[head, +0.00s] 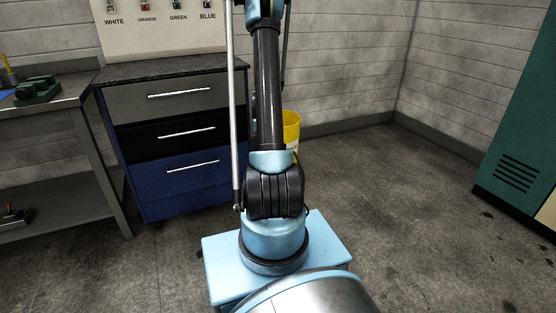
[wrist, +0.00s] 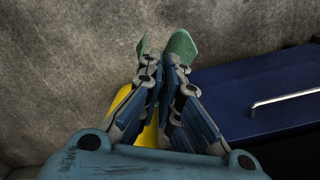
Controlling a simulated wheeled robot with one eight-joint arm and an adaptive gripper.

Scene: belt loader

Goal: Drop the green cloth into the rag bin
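The green cloth (wrist: 181,46) is at the tips of my gripper (wrist: 162,62) in the wrist view, spreading out beyond the fingers on both sides. The fingers are close together and look shut on it; the part between them is hidden. A yellow bin (wrist: 121,98) lies behind the fingers in the wrist view, mostly covered by them. In the head view the yellow bin (head: 292,129) stands on the floor, partly behind my arm. My gripper and the cloth are out of the head view. I cannot see inside the bin.
A drawer cabinet (head: 176,138) stands left of the bin, its blue drawer (wrist: 250,100) at right in the wrist view. A metal workbench (head: 62,107) with a green vise (head: 37,90) is further left. A green locker (head: 520,130) stands far right. Floor between is clear.

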